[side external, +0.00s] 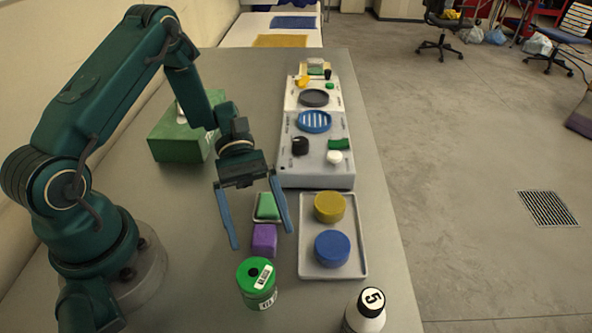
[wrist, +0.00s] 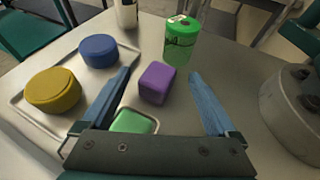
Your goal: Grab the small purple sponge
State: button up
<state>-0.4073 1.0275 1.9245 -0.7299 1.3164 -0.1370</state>
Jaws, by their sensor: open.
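The small purple sponge (side external: 264,240) is a block lying on the grey table, between a green sponge in a small dish and a green can. It also shows in the wrist view (wrist: 157,83), lying between and a little beyond the two blue fingers. My gripper (side external: 263,241) is open and empty, its fingers pointing down on either side of the purple sponge in the side view. In the wrist view my gripper (wrist: 158,75) has its fingers spread wide, with clear space between each finger and the sponge. I cannot tell the exact height of the fingertips above the table.
A green can (side external: 257,283) stands close to the sponge. A tray (side external: 305,268) holds a yellow round pad (side external: 329,207) and a blue one (side external: 332,248). The green sponge (side external: 267,206) sits behind. A white bottle (side external: 365,312) stands in front, and a green box (side external: 180,140) at back left.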

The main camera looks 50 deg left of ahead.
jog(key=shift+x, duration=1.1)
jog(key=c, duration=1.3)
jog(key=shift+r, duration=0.1)
jog(key=shift+c, duration=0.2)
